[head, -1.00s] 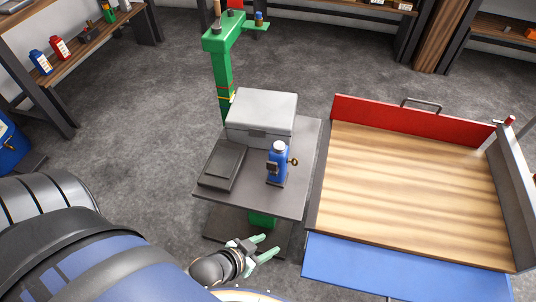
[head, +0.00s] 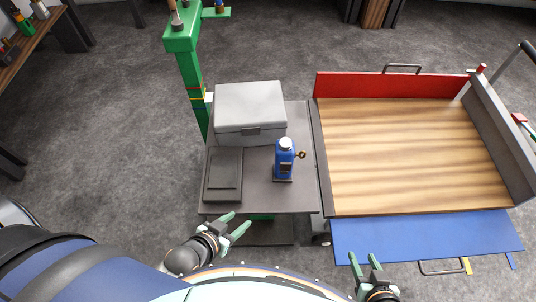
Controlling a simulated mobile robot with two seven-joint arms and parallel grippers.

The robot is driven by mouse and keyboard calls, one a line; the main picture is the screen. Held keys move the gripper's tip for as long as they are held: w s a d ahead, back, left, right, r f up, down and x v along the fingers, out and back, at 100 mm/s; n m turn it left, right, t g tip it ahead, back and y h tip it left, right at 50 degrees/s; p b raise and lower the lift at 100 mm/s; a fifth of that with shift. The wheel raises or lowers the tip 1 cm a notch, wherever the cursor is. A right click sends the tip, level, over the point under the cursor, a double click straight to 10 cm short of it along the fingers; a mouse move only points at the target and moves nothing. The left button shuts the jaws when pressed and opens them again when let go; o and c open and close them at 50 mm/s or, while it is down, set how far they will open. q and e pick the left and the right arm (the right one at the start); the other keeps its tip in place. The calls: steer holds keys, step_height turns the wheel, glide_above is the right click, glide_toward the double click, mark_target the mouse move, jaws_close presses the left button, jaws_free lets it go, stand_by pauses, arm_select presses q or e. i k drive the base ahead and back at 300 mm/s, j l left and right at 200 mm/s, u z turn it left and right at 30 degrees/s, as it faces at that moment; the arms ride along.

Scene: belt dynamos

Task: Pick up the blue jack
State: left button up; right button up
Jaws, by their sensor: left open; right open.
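The blue jack (head: 284,160) stands upright on the grey table (head: 262,196), near its right side. It has a light top and a small brass-coloured part on its right. My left gripper (head: 236,222) is open and empty, below the table's front edge in the picture and apart from the jack. My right gripper (head: 366,259) is open and empty, at the lower edge of the blue panel, further from the jack.
A grey metal box (head: 249,112) stands behind the jack, and a dark flat case (head: 223,175) lies to its left. A green post (head: 190,80) rises behind the table. A wood-floored bed (head: 410,155) with a red back wall (head: 390,86) borders the table on the right.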

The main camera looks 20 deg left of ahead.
mark_target(280, 154)
steer(key=i+j, duration=0.1)
steer(key=j, duration=1.65)
